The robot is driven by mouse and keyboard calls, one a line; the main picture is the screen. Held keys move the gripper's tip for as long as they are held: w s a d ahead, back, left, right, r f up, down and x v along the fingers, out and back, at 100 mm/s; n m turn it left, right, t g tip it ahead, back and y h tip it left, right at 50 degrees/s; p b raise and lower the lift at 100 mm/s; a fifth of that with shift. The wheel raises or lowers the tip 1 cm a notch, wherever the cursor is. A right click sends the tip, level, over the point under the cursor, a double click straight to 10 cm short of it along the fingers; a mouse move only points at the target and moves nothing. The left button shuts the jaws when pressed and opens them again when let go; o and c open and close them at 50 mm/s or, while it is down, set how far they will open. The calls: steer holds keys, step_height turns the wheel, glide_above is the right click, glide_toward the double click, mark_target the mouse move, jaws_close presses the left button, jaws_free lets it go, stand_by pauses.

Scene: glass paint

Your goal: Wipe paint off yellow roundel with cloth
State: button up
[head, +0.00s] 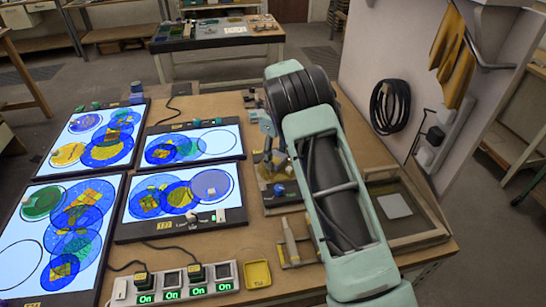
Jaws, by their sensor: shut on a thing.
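A yellow disc (68,154), the clearest match for the yellow roundel, lies on the upper left light panel (56,172). I cannot make out paint on it at this size. My arm reaches over the right of the bench and bends down at its far end. My gripper (268,152) is small and partly hidden by my wrist, above a small fixture with a blue knob (279,190). It is well to the right of the yellow disc, past the panels. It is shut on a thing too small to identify. I cannot make out a cloth for certain.
More lit panels (192,146) carry overlapping blue and yellow discs. A power strip (172,285) and yellow dish (257,274) are at the front. A wooden tray (425,238) with a pale square (395,205) is right. A wall with coiled cable (390,107) stands beyond my arm.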

steer(key=shift+w+d, duration=0.75)
steer(key=shift+w, duration=0.3)
steer(key=shift+a+p, duration=0.4)
steer(key=shift+a, duration=0.95)
steer(key=shift+s+a+f+b, duration=0.1)
steer(key=shift+s+a+b, duration=0.2)
steer(key=shift+s+a, duration=0.55)
steer(key=shift+s+a+f+b, duration=0.1)
steer(key=shift+s+a+b, duration=0.3)
steer(key=shift+s, duration=0.65)
steer(key=shift+w+d+r+p, duration=0.1)
steer(key=shift+w+d+p, duration=0.25)
steer(key=shift+w+d, duration=0.45)
steer(key=shift+w+d+p, duration=0.3)
steer(key=shift+w+d, duration=0.15)
steer(key=shift+w, duration=0.55)
steer(key=shift+r+p, duration=1.45)
steer(key=shift+r, duration=1.2)
steer(key=shift+a+f, duration=0.1)
